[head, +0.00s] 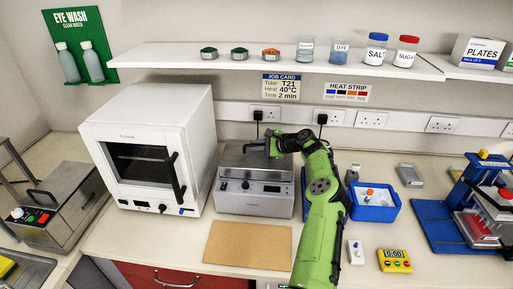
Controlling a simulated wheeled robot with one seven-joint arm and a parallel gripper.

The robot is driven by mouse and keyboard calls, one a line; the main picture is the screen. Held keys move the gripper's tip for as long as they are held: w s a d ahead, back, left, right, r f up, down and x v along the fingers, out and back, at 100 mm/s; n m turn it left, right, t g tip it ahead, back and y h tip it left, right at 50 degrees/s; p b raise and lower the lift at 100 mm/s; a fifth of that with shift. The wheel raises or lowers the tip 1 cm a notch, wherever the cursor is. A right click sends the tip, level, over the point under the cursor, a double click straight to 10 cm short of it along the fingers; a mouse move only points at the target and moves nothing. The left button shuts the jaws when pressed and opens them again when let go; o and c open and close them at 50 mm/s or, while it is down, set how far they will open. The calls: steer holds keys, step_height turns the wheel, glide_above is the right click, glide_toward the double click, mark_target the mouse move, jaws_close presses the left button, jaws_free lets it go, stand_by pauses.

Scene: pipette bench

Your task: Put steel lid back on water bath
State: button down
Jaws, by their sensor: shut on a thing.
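The water bath (254,199) appears to be the grey steel box in the middle of the bench, with knobs on its front. The steel lid (236,160) shows as a flat grey plate at the top of the box, with a dark handle (250,146) standing up from it. My gripper (268,148) is at the right end of this handle and is shut on it, though the fingers are small and partly hidden by my green arm. I cannot tell whether the lid rests fully on the bath or is slightly above it.
A white oven (150,150) stands close on the left. A blue tray (373,213) with tubes and a yellow timer (394,261) are right of my arm. A brown board (247,246) lies in front. A shelf (280,60) with jars hangs above.

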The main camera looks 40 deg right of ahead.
steer(key=shift+d+f, duration=0.1)
steer(key=shift+f, duration=0.05)
steer(key=shift+f, duration=0.15)
steer(key=c, duration=1.1)
jaws_free()
